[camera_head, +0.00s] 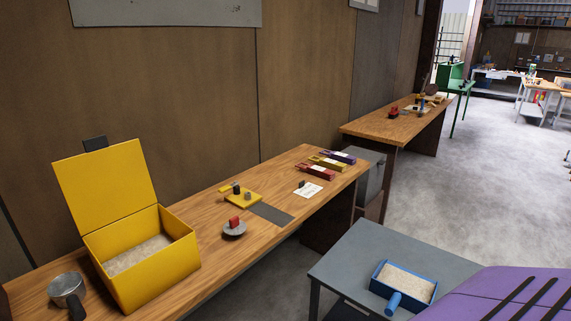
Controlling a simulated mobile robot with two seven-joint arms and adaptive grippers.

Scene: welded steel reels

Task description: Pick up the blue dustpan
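The blue dustpan (382,289) lies on a grey table (345,262) at the lower right. It looks like a shallow blue tray filled with pale grainy material. Its short round blue handle (393,302) points toward the bottom of the picture, near the table's front edge. Nothing is touching the dustpan. Neither my left nor my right gripper shows in the head view.
A wooden bench (225,260) along the wall holds an open yellow box (165,275), a metal cup (68,290) and small parts. A second bench (395,125) stands farther back. Grey floor (480,190) is open at right. A purple surface cuts across the lower right.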

